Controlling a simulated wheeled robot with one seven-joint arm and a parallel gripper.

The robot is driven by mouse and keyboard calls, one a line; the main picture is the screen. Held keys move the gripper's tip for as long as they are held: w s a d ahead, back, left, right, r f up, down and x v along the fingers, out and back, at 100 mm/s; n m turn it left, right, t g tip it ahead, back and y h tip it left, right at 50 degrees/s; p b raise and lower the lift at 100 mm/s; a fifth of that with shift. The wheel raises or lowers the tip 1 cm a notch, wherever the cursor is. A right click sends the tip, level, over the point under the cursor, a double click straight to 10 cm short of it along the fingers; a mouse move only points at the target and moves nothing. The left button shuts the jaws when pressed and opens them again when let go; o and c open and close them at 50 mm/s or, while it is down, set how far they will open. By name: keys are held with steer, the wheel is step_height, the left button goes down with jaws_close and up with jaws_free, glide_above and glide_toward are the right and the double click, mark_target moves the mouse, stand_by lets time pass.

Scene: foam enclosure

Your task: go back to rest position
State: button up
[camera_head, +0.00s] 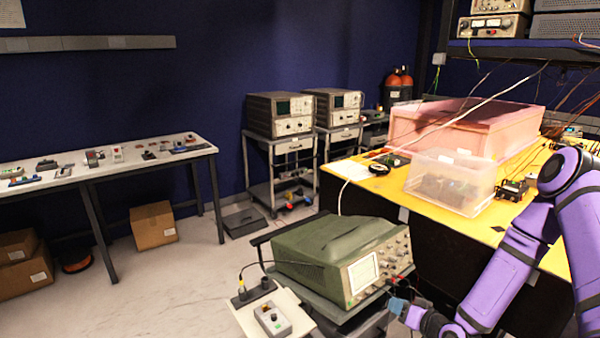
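My purple arm (500,275) enters from the right edge and reaches down and left in front of the yellow-topped table. Its end, my gripper (398,308), is low in the picture, close to the lower right side of the green oscilloscope (335,250). I cannot tell whether it touches the oscilloscope or its cart. The fingers are small and dark here, so their opening and anything between them cannot be made out.
The yellow table (440,205) holds a clear plastic bin (455,180) and a pink foam enclosure (465,128). Open floor (185,270) lies to the left, before a white bench (110,160).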

steer(key=s+d+r+n+g+h, duration=0.1)
steer(key=d+r+n+g+h, duration=0.2)
steer(key=r, duration=1.1)
steer(key=s+d+r+g+h, duration=0.2)
steer(key=r+h, duration=0.2)
steer(key=r, duration=1)
steer(key=s+a+r+m+g, duration=0.1)
steer(key=s+r, duration=0.7)
steer(key=s, duration=0.5)
steer(key=s+a+r+m+g, duration=0.1)
steer(key=s+a+r, duration=0.1)
steer(key=s+r, duration=0.7)
steer(key=s, duration=0.5)
steer(key=shift+a, duration=0.15)
